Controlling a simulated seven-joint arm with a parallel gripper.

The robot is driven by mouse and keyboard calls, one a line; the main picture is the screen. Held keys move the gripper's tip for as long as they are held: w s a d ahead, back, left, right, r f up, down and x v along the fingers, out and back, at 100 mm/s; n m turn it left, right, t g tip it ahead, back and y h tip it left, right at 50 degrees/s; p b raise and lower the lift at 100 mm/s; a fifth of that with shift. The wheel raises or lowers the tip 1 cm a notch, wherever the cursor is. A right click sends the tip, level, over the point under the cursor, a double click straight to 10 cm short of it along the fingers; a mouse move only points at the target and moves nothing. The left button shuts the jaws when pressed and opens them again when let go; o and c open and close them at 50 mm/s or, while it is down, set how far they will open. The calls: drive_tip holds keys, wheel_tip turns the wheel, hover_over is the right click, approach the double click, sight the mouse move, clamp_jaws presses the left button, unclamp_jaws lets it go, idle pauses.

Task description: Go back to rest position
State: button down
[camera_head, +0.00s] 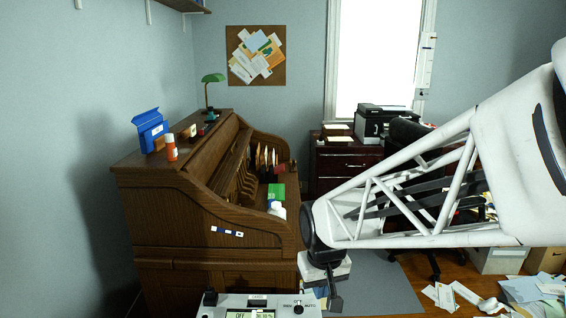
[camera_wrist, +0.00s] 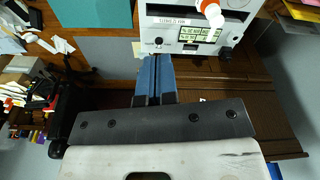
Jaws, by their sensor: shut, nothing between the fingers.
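My gripper (camera_head: 335,302) hangs at the end of my white arm, low in the head view beside the shredder. In the wrist view its two blue fingers (camera_wrist: 155,60) are pressed together with nothing between them. The white shredder (camera_head: 232,304) is cut off by the bottom edge of the head view; its panel display reads OFF. In the wrist view the shredder (camera_wrist: 170,22) lies just beyond the fingertips, and I cannot tell whether they touch it.
A wooden roll-top desk (camera_head: 160,210) stands left of my arm, bearing a blue box (camera_head: 151,130), an orange bottle (camera_head: 171,148) and a green lamp (camera_head: 212,79). A dark cabinet (camera_head: 340,165) holds a printer (camera_head: 383,121). Papers (camera_head: 535,290) litter the floor at right.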

drive_tip(key=s+d+r+m, duration=0.1)
drive_tip(key=s+d+r, duration=0.1)
drive_tip(key=s, duration=0.3)
drive_tip(key=s+d+r+m, duration=0.1)
drive_tip(key=s+d+r, duration=0.1)
drive_tip(key=s+d, duration=0.3)
drive_tip(key=s+d+r+m+t, duration=0.1)
drive_tip(key=s+d+r, duration=0.1)
drive_tip(key=s, duration=0.5)
drive_tip(key=shift+d+r, duration=0.4)
drive_tip(key=shift+d, duration=0.35)
drive_tip(key=shift+w, duration=0.2)
drive_tip(key=w+a+f+n, duration=0.1)
drive_tip(key=w+a+f, duration=0.1)
drive_tip(key=w+a, duration=0.3)
drive_tip(key=w+a+f+n+g, duration=0.1)
drive_tip(key=w+a+f, duration=0.1)
drive_tip(key=w, duration=0.4)
drive_tip(key=w+a+f+n, duration=0.1)
drive_tip(key=w+a+f, duration=0.25)
drive_tip(key=w, duration=0.25)
drive_tip(key=w+a+f+n, duration=0.1)
drive_tip(key=w+a+f, duration=0.3)
drive_tip(key=a+f, duration=0.3)
drive_tip(key=w+a+f+n+g, duration=0.1)
drive_tip(key=w+a+f, duration=0.4)
drive_tip(key=a, duration=0.5)
drive_tip(key=shift+w+f+n, duration=0.3)
drive_tip(key=shift+f+n, duration=0.3)
drive_tip(key=shift+f, duration=0.65)
